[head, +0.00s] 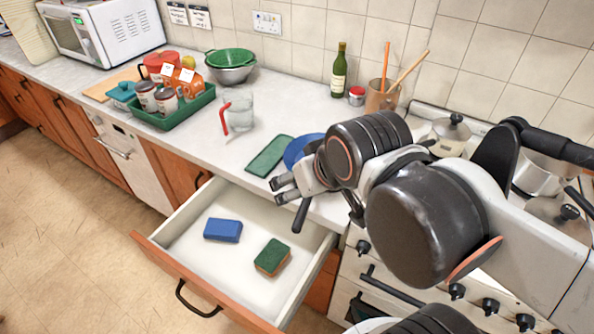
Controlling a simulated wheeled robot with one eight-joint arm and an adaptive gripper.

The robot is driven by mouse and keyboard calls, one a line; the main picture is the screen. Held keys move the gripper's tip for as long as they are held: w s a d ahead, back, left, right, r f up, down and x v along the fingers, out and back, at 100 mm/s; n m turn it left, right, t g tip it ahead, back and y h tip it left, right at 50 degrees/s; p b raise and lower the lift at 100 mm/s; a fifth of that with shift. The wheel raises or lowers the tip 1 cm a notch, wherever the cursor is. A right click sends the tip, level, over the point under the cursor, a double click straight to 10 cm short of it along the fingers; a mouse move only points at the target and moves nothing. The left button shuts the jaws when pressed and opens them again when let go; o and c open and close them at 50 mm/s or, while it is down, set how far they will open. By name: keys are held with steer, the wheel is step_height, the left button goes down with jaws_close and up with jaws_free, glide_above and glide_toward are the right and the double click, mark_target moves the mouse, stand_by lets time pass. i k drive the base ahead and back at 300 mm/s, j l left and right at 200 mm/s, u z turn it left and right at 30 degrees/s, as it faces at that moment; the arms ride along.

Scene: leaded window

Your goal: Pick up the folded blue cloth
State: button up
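The folded blue cloth (222,230) appears to be the small, thick blue rectangle lying flat in the left part of the open drawer (191,285). My gripper (287,198) is above the drawer's back right corner, up and to the right of the blue cloth and apart from it. Its fingers look spread, with nothing between them. A green-topped sponge (272,256) with a brown underside lies in the drawer to the right of the blue cloth.
On the counter, a flat green cloth (270,156) and a blue round dish (300,150), partly hidden by my arm, lie behind the gripper. A glass jug (239,112) and a green tray (176,117) stand left. The drawer has bare floor around both items.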

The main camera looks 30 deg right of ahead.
mark_target(217, 229)
steer(key=k+u, duration=0.2)
steer(key=u, duration=0.65)
steer(key=k+j+u, duration=0.1)
steer(key=u, duration=0.3)
steer(key=k+j+u, duration=0.2)
steer(key=u, duration=0.2)
steer(key=i+l, duration=0.1)
steer(key=l, duration=0.2)
steer(key=z, duration=0.05)
